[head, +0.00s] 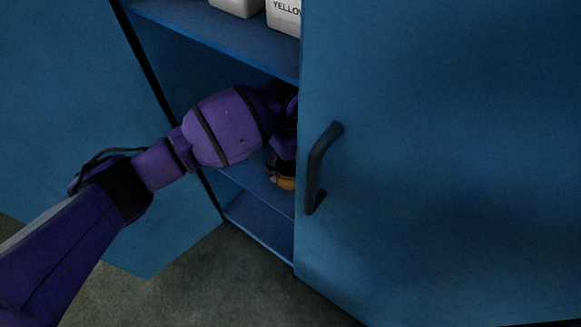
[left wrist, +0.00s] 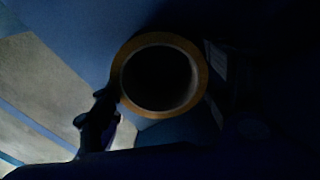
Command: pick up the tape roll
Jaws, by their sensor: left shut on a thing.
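The tape roll (left wrist: 197,92) is a tan-yellow ring with a dark centre. In the left wrist view it fills the upper middle, with one dark finger against its left edge and the other side in deep shadow. In the head view a small part of the roll (head: 286,183) shows inside the blue cabinet, low beside the right door. My left gripper (head: 277,170) is shut on the tape roll; its fingertips are mostly hidden by my arm and the door. My right gripper is in neither view.
The right cabinet door (head: 440,150) with a black handle (head: 319,168) stands close to the right of my left arm. The left door (head: 60,120) is swung open. An upper shelf (head: 215,35) above my wrist bears white containers (head: 284,17), one marked YELLOW. A lower shelf (head: 258,222) looks empty where visible.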

